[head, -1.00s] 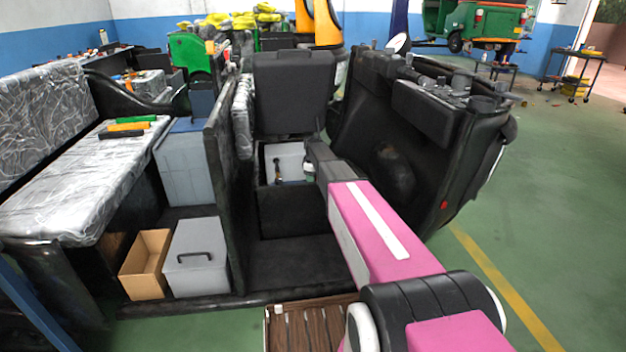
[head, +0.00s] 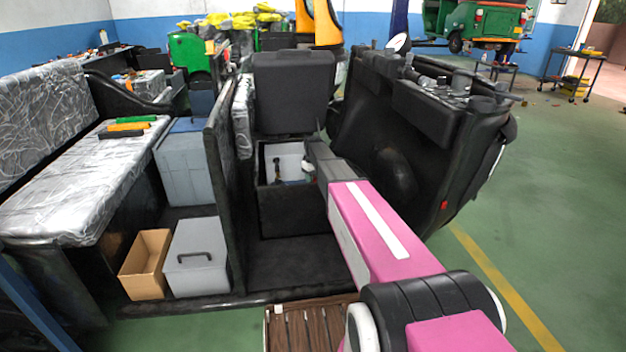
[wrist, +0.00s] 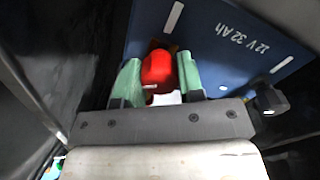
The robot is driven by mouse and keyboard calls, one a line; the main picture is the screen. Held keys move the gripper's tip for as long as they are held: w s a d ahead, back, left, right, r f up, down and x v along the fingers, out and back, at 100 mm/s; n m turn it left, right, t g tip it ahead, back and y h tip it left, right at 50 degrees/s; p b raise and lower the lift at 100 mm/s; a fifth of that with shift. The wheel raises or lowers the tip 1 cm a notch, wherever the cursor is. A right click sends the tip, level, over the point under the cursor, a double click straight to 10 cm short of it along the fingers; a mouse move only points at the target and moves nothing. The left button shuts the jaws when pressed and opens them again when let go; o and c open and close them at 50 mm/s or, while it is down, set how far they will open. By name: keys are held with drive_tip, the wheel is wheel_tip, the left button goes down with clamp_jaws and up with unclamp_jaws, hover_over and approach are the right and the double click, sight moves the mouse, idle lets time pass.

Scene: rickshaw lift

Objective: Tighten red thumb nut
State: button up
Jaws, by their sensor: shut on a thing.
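In the wrist view, a red thumb nut (wrist: 158,72) stands at the edge of a blue battery (wrist: 215,45) marked 12 V 32 Ah. My gripper (wrist: 160,78) has two green fingers, one on each side of the nut, shut on it. The nut's far side and what lies under it are hidden. In the head view, my pink arm reaches into the open black box (head: 290,215) below the raised seat (head: 293,92). The nut and battery cannot be made out there.
Dark walls stand close on both sides of my gripper. The upright partition (head: 222,170) is left of the box, and a black body panel (head: 400,150) stands close right of my arm. A grey case (head: 197,258) and an open cardboard box (head: 146,264) sit at lower left.

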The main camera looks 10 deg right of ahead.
drive_tip(key=m, duration=0.5)
drive_tip(key=shift+m, duration=0.4)
drive_tip(key=m, duration=1.2)
drive_tip(key=shift+m, duration=0.3)
drive_tip(key=m, duration=0.5)
drive_tip(key=shift+m, duration=0.3)
drive_tip(key=o, duration=0.9)
